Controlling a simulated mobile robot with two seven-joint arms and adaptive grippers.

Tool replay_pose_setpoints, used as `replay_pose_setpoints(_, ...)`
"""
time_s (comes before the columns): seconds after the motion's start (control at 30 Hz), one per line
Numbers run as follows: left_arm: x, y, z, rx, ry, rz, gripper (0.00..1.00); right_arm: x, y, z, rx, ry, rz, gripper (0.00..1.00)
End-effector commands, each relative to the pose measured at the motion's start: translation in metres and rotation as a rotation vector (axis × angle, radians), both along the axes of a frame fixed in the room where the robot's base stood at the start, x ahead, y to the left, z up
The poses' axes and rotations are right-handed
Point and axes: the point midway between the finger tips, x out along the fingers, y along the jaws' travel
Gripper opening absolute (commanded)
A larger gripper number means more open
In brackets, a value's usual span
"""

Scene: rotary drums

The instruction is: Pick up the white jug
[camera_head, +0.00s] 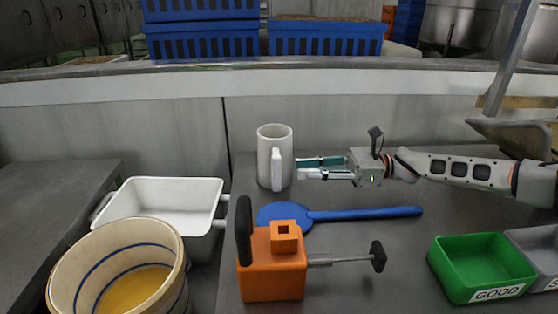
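The white jug (268,147) stands upright on the grey table near the back wall. Its handle (276,169) faces toward the front right. My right gripper (298,169) comes in from the right, level with the jug, with its fingertips right at the jug's right side by the handle. A gap shows between its two fingers, one greenish and one pale. I cannot tell whether the fingertips touch the jug. My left gripper is not in view.
An orange device (272,268) with a black handle stands in front of the jug. A blue paddle (365,214) lies between them. A green tray (480,262) marked GOOD sits at right. A white bin (170,190) and a cream round tub (75,262) stand at left.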

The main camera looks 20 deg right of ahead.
Motion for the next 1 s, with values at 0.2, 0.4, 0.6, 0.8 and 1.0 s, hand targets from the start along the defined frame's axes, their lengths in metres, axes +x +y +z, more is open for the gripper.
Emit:
replay_pose_setpoints(0.2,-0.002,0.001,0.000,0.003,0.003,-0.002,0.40,0.005,0.020,0.000,0.000,0.001,0.003,0.21)
replay_pose_setpoints(0.4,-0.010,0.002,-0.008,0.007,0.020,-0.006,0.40,0.009,0.042,0.000,0.001,0.001,0.003,0.21)
replay_pose_setpoints(0.6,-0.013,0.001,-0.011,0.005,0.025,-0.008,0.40,0.015,0.069,-0.001,0.001,0.002,0.003,0.21)
replay_pose_setpoints(0.8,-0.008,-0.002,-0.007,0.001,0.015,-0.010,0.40,0.018,0.075,0.000,0.000,0.000,0.000,0.21)
replay_pose_setpoints(1.0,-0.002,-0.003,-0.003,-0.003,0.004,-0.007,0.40,0.018,0.075,0.000,0.000,0.000,0.000,0.05)
